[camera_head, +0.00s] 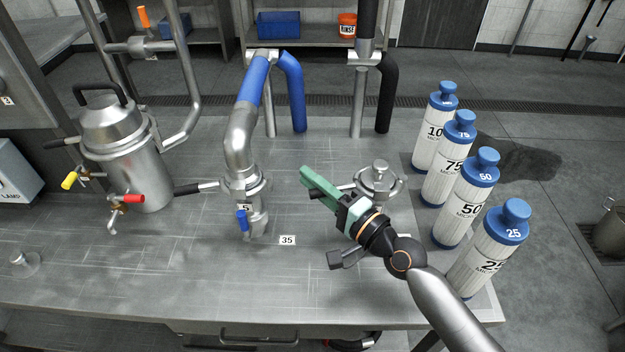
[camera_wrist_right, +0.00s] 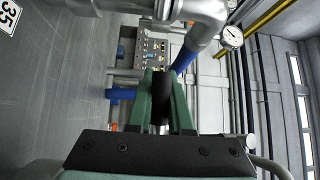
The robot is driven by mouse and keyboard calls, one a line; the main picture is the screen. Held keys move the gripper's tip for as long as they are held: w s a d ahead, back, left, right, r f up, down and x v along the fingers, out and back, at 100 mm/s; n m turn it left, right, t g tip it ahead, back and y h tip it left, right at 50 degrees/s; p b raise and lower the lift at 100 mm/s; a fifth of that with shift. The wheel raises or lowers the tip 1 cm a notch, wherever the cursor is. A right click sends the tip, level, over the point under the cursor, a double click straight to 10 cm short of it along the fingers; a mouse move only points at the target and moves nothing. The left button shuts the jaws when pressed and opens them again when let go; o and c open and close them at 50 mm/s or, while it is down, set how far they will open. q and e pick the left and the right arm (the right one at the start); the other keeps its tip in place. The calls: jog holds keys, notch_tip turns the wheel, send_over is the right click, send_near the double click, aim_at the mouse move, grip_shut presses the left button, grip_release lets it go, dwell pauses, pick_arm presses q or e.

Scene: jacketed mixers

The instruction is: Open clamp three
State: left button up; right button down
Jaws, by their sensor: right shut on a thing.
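My right gripper (camera_head: 310,182), with green fingers, reaches in from the lower right over the bench. In the right wrist view its fingers (camera_wrist_right: 162,85) are shut on a black handle (camera_wrist_right: 163,100). A short metal lever (camera_head: 345,187) shows beside the fingers, at a round steel fitting with a clamp (camera_head: 379,182). No number three is readable on any clamp. My left gripper is not in view.
White filter cartridges with blue caps (camera_head: 471,202) stand along the bench's right edge, close to my right arm. A steel vessel (camera_head: 130,160) with valves stands at the left. A 35 label (camera_head: 287,240) lies on clear bench (camera_head: 180,270).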

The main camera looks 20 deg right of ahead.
aim_at(311, 197)
jog(key=s+y+b, duration=0.1)
jog(key=b, duration=0.1)
jog(key=s+n+g+b, duration=0.1)
jog(key=b, duration=0.1)
jog(key=shift+a+f+n+y, duration=0.1)
jog(key=shift+f+n+y, duration=0.2)
jog(key=shift+f+y, duration=0.1)
jog(key=s+g+y+b, duration=0.1)
jog(key=s+n+y+b, duration=0.1)
jog(key=b, duration=0.1)
jog(key=shift+s+a+r+n+g, duration=0.1)
jog(key=shift+s+r+n+g, duration=0.05)
jog(key=shift+r+n+g, duration=0.2)
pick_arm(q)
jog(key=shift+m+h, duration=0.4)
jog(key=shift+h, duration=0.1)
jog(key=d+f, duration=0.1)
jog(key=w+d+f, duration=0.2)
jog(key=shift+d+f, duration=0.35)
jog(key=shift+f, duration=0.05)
pick_arm(e)
jog(key=shift+s+r+g, duration=0.1)
jog(key=shift+g, duration=0.15)
jog(key=c, duration=1)
grip_release()
jog(key=shift+o, duration=0.8)
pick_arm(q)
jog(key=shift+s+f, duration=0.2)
